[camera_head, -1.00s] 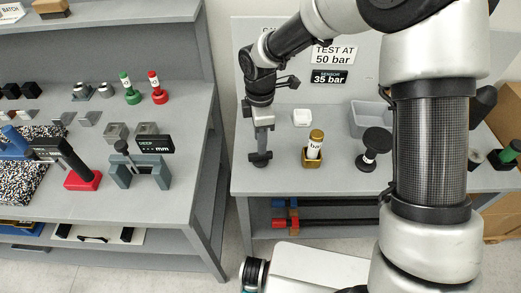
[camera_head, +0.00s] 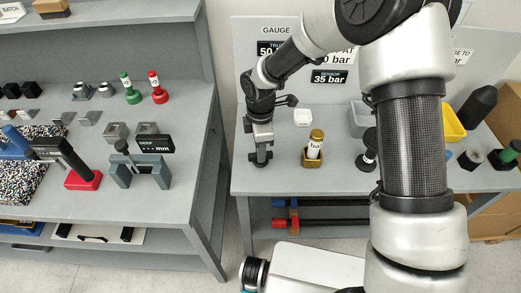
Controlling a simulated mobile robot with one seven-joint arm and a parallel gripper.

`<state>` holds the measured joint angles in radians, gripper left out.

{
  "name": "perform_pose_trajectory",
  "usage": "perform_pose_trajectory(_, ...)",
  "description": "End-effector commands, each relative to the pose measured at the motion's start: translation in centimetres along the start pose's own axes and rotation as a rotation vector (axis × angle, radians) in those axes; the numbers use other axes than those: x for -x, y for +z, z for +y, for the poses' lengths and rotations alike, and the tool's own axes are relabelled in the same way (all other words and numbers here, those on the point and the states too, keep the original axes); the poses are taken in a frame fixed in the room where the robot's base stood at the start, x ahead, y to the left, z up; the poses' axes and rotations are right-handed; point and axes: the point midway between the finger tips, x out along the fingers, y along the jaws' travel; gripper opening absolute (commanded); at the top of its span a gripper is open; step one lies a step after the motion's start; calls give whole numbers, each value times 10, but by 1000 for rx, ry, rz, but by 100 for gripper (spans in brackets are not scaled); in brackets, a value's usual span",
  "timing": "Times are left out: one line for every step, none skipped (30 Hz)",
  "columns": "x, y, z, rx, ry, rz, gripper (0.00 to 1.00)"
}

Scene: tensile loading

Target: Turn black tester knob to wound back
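My gripper (camera_head: 260,158) points straight down at the left end of the right-hand bench. Its dark tips are low, near the bench top, and small in view; I cannot tell whether they are open or shut, or whether a thing is between them. A black round-topped knob (camera_head: 367,158) stands on the same bench to the right of my gripper, apart from it. My arm hides its right part. I cannot tell from its look how far it is wound.
A yellow tray (camera_head: 453,124) and a green-topped part (camera_head: 510,152) are farther right. A sensor sign reads 35 bar (camera_head: 329,77). The left bench (camera_head: 190,190) is separate.

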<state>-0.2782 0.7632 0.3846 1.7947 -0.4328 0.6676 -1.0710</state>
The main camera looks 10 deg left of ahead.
Motion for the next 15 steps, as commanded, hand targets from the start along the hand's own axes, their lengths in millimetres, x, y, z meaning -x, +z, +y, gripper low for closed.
perform_pose_trajectory(0,0,0,-1,0,0,0)
perform_pose_trajectory(0,0,0,-2,0,0,0)
perform_pose_trajectory(0,0,0,-4,0,0,0)
perform_pose_trajectory(0,0,0,-7,0,0,0)
perform_pose_trajectory(0,0,0,-12,0,0,0)
perform_pose_trajectory(0,0,0,-19,0,0,0)
perform_pose_trajectory(0,0,0,-27,0,0,0)
perform_pose_trajectory(-1,0,0,-35,0,0,0)
perform_pose_trajectory(-1,0,0,-50,0,0,0)
perform_pose_trajectory(-1,0,0,-63,0,0,0)
perform_pose_trajectory(-1,-1,0,-76,1,0,0)
perform_pose_trajectory(-1,-1,0,-99,1,0,0)
perform_pose_trajectory(-1,-1,0,-117,1,0,0)
perform_pose_trajectory(-1,-1,0,-138,2,1,0)
perform_pose_trajectory(-1,-1,0,-168,2,1,0)
